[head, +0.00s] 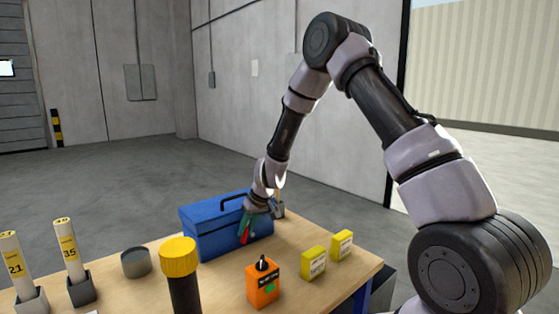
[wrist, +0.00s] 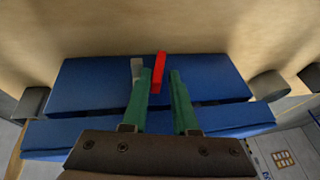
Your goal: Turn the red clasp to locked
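The blue toolbox (head: 205,240) stands on the wooden table with its dark handle on top. It fills much of the wrist view (wrist: 90,85). The red clasp (wrist: 158,72) is on the toolbox and shows as a narrow upright bar. It is partly visible below my gripper in the head view (head: 244,237). My gripper (wrist: 161,73) has green fingers, parted, with the red clasp between their tips. Narrow gaps seem to show on both sides, so I cannot see firm contact. A grey clasp (wrist: 136,70) is just left of the left finger.
An orange box with a black knob (head: 263,286) and two yellow boxes (head: 314,262) stand in front of the toolbox. A yellow-capped cylinder (head: 179,258), a grey cup (head: 136,262) and white tubes (head: 68,245) stand to the left.

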